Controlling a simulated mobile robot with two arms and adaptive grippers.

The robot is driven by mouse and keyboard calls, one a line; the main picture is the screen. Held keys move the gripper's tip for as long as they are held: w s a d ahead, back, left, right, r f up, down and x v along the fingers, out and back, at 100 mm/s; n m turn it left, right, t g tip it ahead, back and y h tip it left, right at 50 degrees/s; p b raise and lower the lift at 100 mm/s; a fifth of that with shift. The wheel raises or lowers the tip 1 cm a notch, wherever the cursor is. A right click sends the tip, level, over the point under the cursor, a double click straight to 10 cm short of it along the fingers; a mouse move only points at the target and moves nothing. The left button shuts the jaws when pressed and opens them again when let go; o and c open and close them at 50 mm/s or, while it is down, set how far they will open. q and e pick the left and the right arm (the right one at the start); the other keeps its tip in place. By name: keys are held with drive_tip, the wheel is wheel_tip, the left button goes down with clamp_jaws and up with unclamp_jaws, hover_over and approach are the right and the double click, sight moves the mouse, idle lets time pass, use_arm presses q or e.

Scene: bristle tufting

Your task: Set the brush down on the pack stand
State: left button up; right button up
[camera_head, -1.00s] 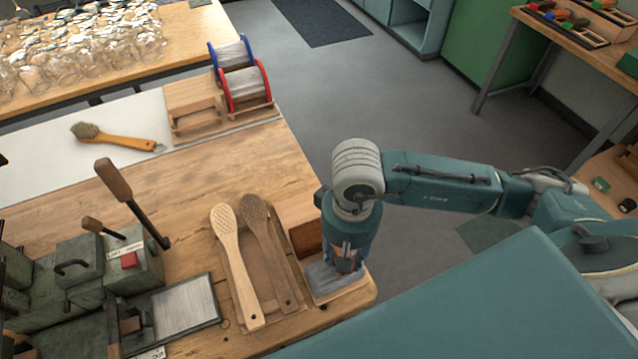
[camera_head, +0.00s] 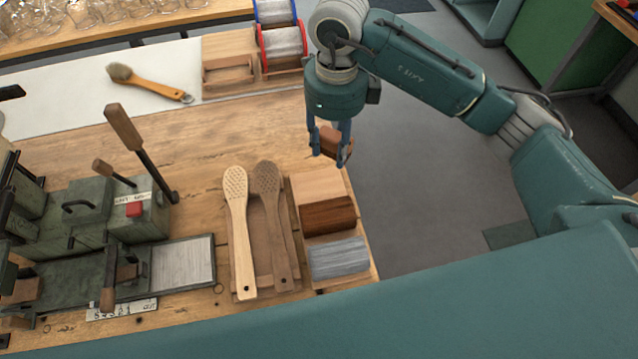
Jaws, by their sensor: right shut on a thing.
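My right gripper (camera_head: 330,160) points down over the table's right edge, above the far end of a wooden stand (camera_head: 318,184). It is shut on a small reddish-brown piece (camera_head: 331,143), partly hidden by the fingers; I cannot tell its full shape. The stand holds a brown bundle (camera_head: 328,215) and a grey bundle (camera_head: 338,258) side by side, and its far part is bare wood. A brush (camera_head: 148,84) with an orange handle and tan bristles lies on the white mat at the back left, apart from the gripper. My left gripper is not in view.
Two perforated wooden paddles, one light (camera_head: 239,225) and one dark (camera_head: 272,225), lie on a tray left of the stand. A green lever machine (camera_head: 100,215) fills the left. Wire spools (camera_head: 283,42) and glass jars (camera_head: 110,12) are at the back. The middle tabletop is clear.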

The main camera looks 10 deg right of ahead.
sight(316, 184)
drive_tip(key=w+a+r+m, duration=0.3)
drive_tip(key=r+m, duration=0.2)
drive_tip(key=m, duration=0.4)
wheel_tip(316, 184, down, 20)
drive_tip(key=p, duration=0.3)
drive_tip(key=shift+r, duration=0.25)
drive_tip(key=shift+f, duration=0.35)
drive_tip(key=shift+f, duration=0.15)
drive_tip(key=o, duration=1)
